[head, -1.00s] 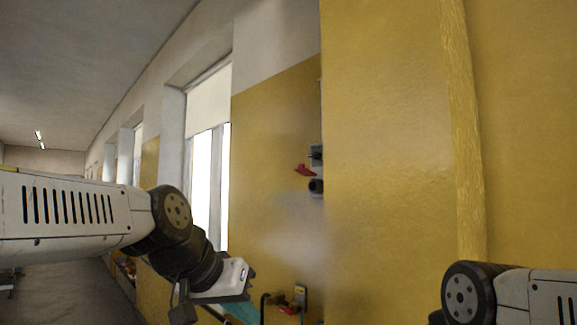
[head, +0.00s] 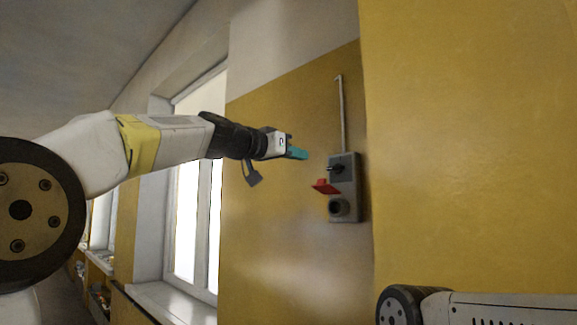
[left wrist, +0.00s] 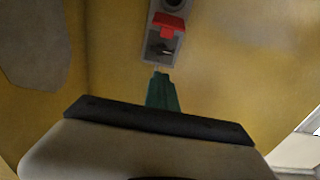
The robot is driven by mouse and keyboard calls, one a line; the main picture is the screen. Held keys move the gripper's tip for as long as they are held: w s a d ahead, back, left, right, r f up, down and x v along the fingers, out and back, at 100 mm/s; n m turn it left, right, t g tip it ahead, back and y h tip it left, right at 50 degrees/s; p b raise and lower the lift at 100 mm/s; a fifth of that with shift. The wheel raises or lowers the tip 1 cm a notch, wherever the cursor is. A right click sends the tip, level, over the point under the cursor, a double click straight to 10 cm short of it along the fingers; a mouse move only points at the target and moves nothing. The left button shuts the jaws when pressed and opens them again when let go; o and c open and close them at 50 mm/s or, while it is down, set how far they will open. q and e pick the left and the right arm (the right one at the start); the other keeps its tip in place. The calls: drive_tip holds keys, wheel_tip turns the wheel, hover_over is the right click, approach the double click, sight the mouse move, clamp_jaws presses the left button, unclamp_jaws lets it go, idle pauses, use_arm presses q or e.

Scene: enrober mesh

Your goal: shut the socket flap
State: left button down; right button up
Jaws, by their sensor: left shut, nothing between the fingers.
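The socket flap (head: 325,186) is red and stands out from the grey wall box (head: 345,190), raised above a round dark socket (head: 339,207). A dark knob sits on the upper part of the box. My left gripper (head: 299,153) is shut and empty, with teal fingers, left of the box and a little higher than the flap, apart from it. In the left wrist view the flap (left wrist: 168,24) and box (left wrist: 163,47) lie beyond the green fingertips (left wrist: 161,75). My right gripper is out of view.
A grey conduit (head: 341,115) runs up the yellow wall from the box. A wall edge and nearer yellow wall (head: 460,150) stand right of the box. A bright window (head: 197,215) with a sill (head: 175,303) is at left.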

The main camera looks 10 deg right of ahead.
use_arm(q)
hover_over(319, 184)
drive_tip(key=shift+f, duration=0.2)
drive_tip(key=f, duration=0.2)
drive_tip(key=s+a+f, duration=0.1)
drive_tip(key=shift+f, duration=0.2)
drive_tip(key=shift+a, duration=0.1)
idle(0.4)
